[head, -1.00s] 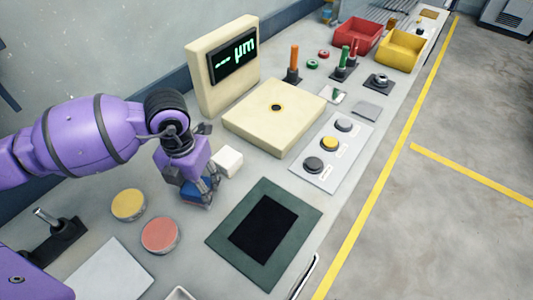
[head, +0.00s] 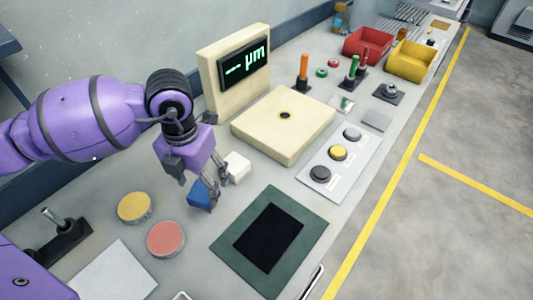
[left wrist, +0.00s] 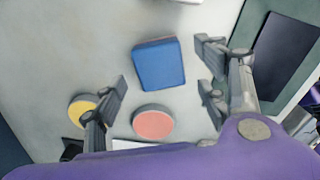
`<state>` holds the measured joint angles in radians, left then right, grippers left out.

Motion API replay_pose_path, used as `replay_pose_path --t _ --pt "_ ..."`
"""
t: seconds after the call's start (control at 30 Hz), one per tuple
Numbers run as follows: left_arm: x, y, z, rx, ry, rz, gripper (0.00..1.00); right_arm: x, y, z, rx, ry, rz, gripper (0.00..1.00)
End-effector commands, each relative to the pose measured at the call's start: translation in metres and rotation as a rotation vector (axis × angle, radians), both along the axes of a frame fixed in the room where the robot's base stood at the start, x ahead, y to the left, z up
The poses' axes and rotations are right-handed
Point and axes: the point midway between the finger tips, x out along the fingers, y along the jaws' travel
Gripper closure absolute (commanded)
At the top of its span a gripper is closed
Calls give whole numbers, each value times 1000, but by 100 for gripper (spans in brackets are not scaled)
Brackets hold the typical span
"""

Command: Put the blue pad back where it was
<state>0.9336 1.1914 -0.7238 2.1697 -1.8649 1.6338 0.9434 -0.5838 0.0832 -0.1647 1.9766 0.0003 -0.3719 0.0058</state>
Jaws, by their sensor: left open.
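The blue pad (head: 199,198) is a small blue block lying on the grey bench, right of the yellow and red round pads. It shows whole in the left wrist view (left wrist: 159,64). My left gripper (head: 203,185) is open above it, its fingers hiding part of the pad in the head view. In the left wrist view the open fingers (left wrist: 164,82) stand either side of the pad with gaps between. My right gripper is not in view.
Near the pad are a white block (head: 237,167), a yellow disc (head: 134,207), a red disc (head: 166,239) and a green-framed dark panel (head: 230,247). A cream plate (head: 282,130) and display (head: 210,80) stand behind. Bare bench lies between the discs and pad.

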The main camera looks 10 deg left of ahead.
Motion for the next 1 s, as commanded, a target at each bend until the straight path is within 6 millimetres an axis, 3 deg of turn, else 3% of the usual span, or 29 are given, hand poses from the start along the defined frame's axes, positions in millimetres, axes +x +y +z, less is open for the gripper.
replay_pose_path --t 0.2,0.4,1.0 --pt "1 0 46 1 -2 0 33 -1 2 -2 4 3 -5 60" --pt "0 0 68 0 1 1 33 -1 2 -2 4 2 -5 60" --pt "-1 1 72 0 3 1 33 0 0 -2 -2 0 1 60"
